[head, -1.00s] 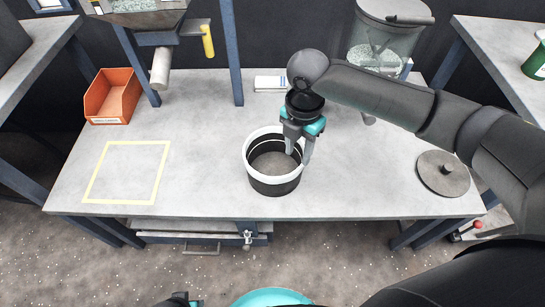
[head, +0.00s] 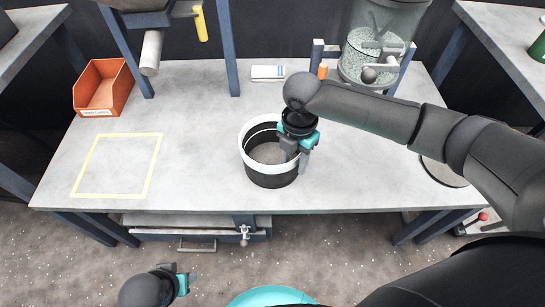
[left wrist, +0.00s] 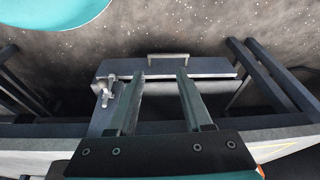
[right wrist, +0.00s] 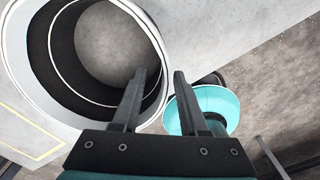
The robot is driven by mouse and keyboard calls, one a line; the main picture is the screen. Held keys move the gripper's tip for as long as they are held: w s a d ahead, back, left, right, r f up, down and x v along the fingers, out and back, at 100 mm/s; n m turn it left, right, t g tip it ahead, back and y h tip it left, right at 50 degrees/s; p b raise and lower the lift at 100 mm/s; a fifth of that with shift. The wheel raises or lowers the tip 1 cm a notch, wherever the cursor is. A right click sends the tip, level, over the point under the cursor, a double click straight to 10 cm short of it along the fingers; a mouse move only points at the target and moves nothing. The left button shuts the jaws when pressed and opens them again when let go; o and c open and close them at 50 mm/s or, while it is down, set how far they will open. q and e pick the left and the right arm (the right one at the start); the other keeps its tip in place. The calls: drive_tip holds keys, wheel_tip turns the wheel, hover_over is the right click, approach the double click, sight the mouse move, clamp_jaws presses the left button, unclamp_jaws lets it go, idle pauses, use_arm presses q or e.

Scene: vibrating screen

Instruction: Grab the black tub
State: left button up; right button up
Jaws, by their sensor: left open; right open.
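The black tub (head: 270,174) stands upright on the grey table, with a white rim band and an open top. In the right wrist view its open mouth and white rim (right wrist: 153,32) fill the upper left. My right gripper (head: 297,165) is open at the tub's right wall; in the right wrist view its fingers (right wrist: 155,78) point down, the left finger over the tub's opening and the right finger outside the rim. I cannot tell whether they touch the wall. My left gripper (left wrist: 154,78) is open and empty, in front of the table.
A yellow square outline (head: 118,136) marks the table's left part. An orange bin (head: 102,88) stands behind it. A white box (head: 268,73) lies at the back, and a clear hopper (head: 377,42) stands at the back right. A round lid (head: 440,172) is partly behind my right arm.

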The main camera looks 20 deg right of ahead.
sight(295, 174)
drive_tip(key=shift+f+b, duration=0.5)
drive_tip(key=shift+f, duration=0.4)
drive_tip(key=f+b, duration=0.1)
drive_tip(key=f, duration=0.1)
drive_tip(key=f+b, duration=0.1)
drive_tip(key=shift+w+d+f+b, duration=0.1)
drive_tip(key=shift+d+f+b, duration=0.15)
drive_tip(key=shift+d+b, duration=0.05)
use_arm(q)
wheel_tip(295, 174, up, 9)
drive_tip(key=w+t, duration=0.1)
drive_tip(key=shift+f+t, duration=0.15)
drive_tip(key=shift+t, duration=0.15)
use_arm(e)
drive_tip(key=shift+f, duration=0.3)
drive_tip(key=shift+c, duration=0.3)
clamp_jaws()
drive_tip(key=shift+s+f, duration=0.1)
drive_tip(key=shift+s, duration=0.1)
